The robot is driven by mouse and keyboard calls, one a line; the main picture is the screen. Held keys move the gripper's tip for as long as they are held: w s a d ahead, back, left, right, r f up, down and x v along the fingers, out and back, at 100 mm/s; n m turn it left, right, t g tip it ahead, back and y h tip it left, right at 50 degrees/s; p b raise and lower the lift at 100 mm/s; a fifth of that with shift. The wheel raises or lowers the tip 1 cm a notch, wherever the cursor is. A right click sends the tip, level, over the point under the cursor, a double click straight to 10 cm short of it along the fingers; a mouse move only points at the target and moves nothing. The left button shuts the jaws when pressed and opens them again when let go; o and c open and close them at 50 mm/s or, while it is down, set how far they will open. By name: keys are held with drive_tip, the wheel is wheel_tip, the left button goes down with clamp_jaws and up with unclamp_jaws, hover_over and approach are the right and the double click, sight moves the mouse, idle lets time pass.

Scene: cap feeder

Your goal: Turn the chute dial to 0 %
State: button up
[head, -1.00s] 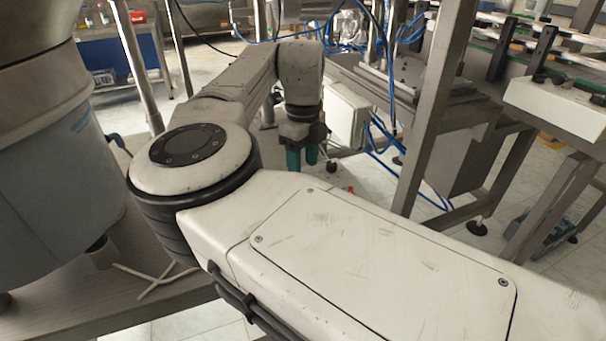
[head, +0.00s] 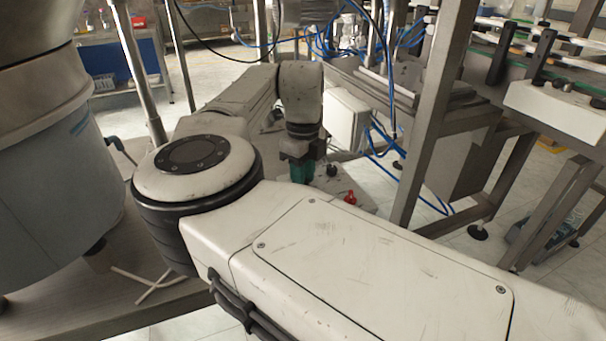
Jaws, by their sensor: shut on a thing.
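My gripper (head: 302,172), with teal fingers, points down at the far end of my arm, over a pale control panel (head: 333,186). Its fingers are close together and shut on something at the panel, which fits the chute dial. The dial itself is hidden by the fingers and my arm, so its setting cannot be read. A black knob (head: 331,170) stands just right of the fingers, apart from them. A red knob (head: 350,198) is further right and nearer on the same panel.
A steel upright (head: 432,120) stands right of the panel. A white box (head: 347,118) and blue hoses (head: 383,150) are close behind the gripper. A big grey drum (head: 50,170) stands at left on a table (head: 120,290). A conveyor frame (head: 540,60) is at upper right.

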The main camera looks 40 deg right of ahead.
clamp_jaws()
drive_tip(key=shift+r+p, duration=0.15)
drive_tip(key=shift+p, duration=0.5)
